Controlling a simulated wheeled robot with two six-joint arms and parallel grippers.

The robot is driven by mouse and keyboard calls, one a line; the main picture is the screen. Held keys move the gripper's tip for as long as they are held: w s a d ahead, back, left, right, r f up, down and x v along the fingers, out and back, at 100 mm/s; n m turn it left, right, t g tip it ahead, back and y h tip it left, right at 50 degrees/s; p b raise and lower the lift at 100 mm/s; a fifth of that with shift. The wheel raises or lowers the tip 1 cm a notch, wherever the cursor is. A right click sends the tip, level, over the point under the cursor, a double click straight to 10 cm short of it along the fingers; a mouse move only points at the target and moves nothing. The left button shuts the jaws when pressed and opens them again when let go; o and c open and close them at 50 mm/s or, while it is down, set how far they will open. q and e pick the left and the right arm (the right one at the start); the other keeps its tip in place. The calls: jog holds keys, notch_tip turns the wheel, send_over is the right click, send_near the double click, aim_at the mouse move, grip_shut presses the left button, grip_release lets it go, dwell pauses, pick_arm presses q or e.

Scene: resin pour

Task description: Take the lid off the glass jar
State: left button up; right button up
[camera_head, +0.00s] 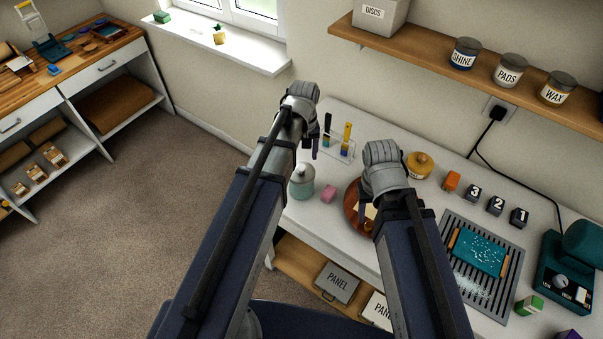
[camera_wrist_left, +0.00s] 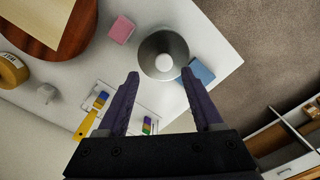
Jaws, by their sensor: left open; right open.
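The glass jar (camera_head: 301,188) is pale teal with a grey lid (camera_head: 302,172) and stands upright at the table's near left corner. In the left wrist view the lid (camera_wrist_left: 152,47) is seen from above, with a pale knob, and covers the jar. My left gripper (camera_head: 316,148) is above the table, near the jar; its forearm passes left of the jar. In the wrist view its open, empty fingers (camera_wrist_left: 160,75) point toward the lid without holding it. My right gripper's wrist (camera_head: 385,168) is over the table, right of the jar; its fingers are hidden.
A pink block (camera_head: 328,194) and a blue block (camera_wrist_left: 201,72) lie close to the jar. A rack with coloured tubes (camera_head: 347,137) stands behind it. A round wooden board (camera_head: 351,211) is to its right. A grey rack (camera_head: 510,262) and numbered blocks (camera_head: 496,206) are further right.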

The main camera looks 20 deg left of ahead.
aim_at(302, 167)
pick_arm(q)
jog(key=f+b, duration=0.4)
jog(key=f, duration=0.1)
jog(key=shift+s+a, duration=0.15)
jog(key=shift+a, duration=0.1)
jog(key=shift+r, duration=0.15)
grip_shut()
